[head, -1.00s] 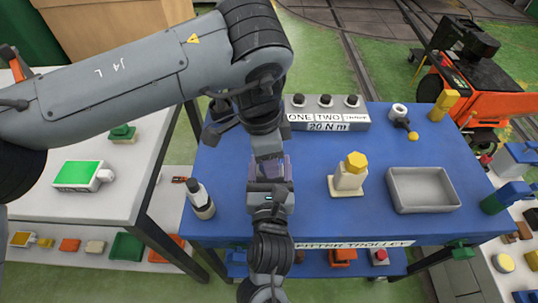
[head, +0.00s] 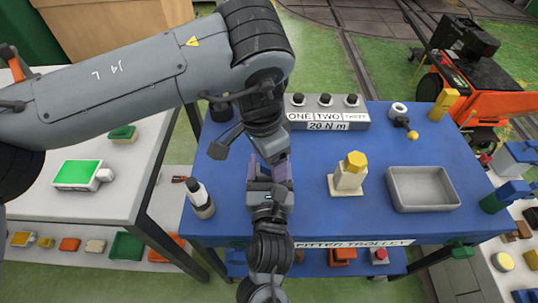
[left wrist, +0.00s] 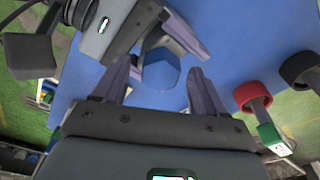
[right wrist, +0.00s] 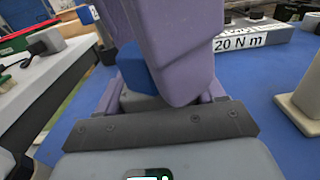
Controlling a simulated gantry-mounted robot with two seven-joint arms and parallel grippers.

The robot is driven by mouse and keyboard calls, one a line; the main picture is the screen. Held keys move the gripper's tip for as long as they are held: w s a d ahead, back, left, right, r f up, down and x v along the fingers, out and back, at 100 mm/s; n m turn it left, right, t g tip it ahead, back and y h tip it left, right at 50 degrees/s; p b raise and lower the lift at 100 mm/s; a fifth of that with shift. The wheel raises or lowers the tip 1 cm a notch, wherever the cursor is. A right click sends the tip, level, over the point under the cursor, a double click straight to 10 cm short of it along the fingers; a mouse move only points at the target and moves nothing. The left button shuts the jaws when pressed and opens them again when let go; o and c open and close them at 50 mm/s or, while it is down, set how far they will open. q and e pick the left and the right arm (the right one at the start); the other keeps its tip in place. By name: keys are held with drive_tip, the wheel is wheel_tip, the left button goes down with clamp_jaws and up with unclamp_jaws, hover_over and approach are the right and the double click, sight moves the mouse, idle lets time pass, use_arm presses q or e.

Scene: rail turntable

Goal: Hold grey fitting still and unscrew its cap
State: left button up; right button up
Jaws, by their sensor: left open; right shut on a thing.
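The grey fitting (right wrist: 138,101) is mostly hidden between purple fingers in the right wrist view. Its blue hexagonal cap (right wrist: 137,70) is on top, and the cap also shows in the left wrist view (left wrist: 161,75). My right gripper (head: 270,173) is shut on the grey fitting from the near side of the blue table. My left gripper (left wrist: 160,82) is open above it, with its fingers on either side of the blue cap and visible gaps. The arms hide the fitting and cap in the head view.
A cream block with a yellow hexagonal cap (head: 350,172) stands right of my grippers, with a grey tray (head: 421,206) beyond. A bottle (head: 201,199) stands at left. A labelled button box (head: 327,114) stands behind. The blue table (head: 310,215) is clear between these.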

use_arm(q)
drive_tip(key=shift+o, duration=0.4)
drive_tip(key=shift+r, duration=2.05)
drive_tip(key=m, duration=0.6)
drive_tip(key=shift+g, duration=0.4)
drive_tip(key=m, duration=0.6)
drive_tip(key=shift+w+g, duration=0.1)
drive_tip(key=shift+g, duration=0.2)
drive_tip(key=m, duration=0.6)
drive_tip(key=shift+g+y, duration=0.3)
drive_tip(key=m, duration=0.6)
drive_tip(key=shift+d+y, duration=0.1)
drive_tip(key=shift+y, duration=0.2)
drive_tip(key=shift+f, duration=0.15)
